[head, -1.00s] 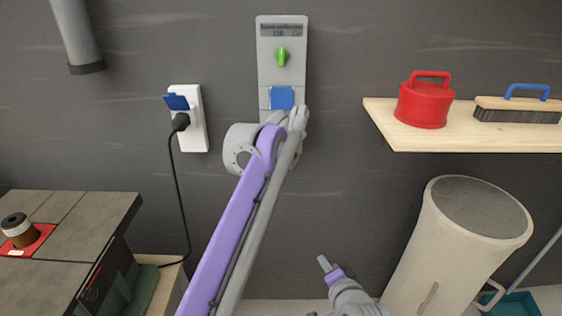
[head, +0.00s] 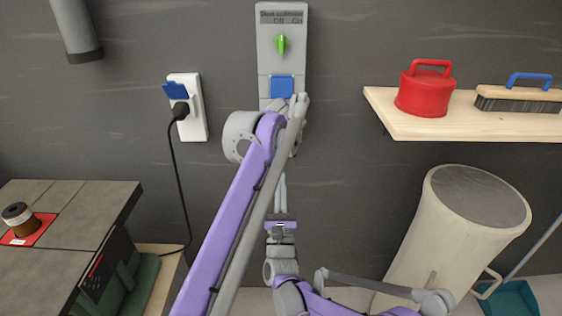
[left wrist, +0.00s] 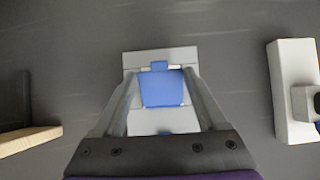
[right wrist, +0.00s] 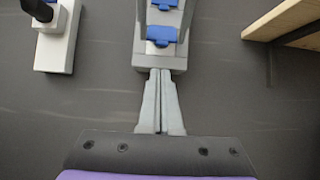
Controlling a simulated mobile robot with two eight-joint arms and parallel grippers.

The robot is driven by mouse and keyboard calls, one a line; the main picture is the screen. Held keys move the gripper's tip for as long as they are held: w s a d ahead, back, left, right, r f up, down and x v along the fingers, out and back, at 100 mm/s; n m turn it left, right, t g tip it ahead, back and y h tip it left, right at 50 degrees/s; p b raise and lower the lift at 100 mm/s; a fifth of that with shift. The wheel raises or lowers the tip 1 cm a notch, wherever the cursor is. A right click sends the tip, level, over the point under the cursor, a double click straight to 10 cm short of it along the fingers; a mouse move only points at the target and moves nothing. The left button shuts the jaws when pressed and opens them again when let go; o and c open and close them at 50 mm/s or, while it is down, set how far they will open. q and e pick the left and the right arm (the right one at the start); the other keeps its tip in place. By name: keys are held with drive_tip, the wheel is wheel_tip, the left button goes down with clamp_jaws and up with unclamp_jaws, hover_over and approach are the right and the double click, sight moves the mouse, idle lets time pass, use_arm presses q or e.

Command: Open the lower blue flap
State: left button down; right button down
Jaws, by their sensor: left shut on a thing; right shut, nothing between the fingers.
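The tall grey wall panel (head: 266,50) carries a green knob (head: 282,44) and an upper blue flap (head: 282,87). The lower blue flap is hidden behind my left gripper in the head view. It shows in the left wrist view (left wrist: 163,89), lying closed over the panel, and in the right wrist view (right wrist: 161,36). My left gripper (left wrist: 163,78) is shut on the panel, one finger along each side of the lower flap. My right gripper (right wrist: 160,72) is shut and empty, pointing up, its tips at or just below the panel's bottom edge.
A white wall socket (head: 197,126) with a black plug and cord is left of the panel. A wooden shelf (head: 420,128) holds a red kettle-like pot (head: 425,93) and a brush (head: 518,95). A pale cylinder (head: 440,210) stands lower right. The wall below the panel is bare.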

drive_tip(key=x, duration=0.9)
drive_tip(key=shift+w+r, duration=0.15)
drive_tip(key=shift+w, duration=0.05)
drive_tip(key=shift+s, duration=0.1)
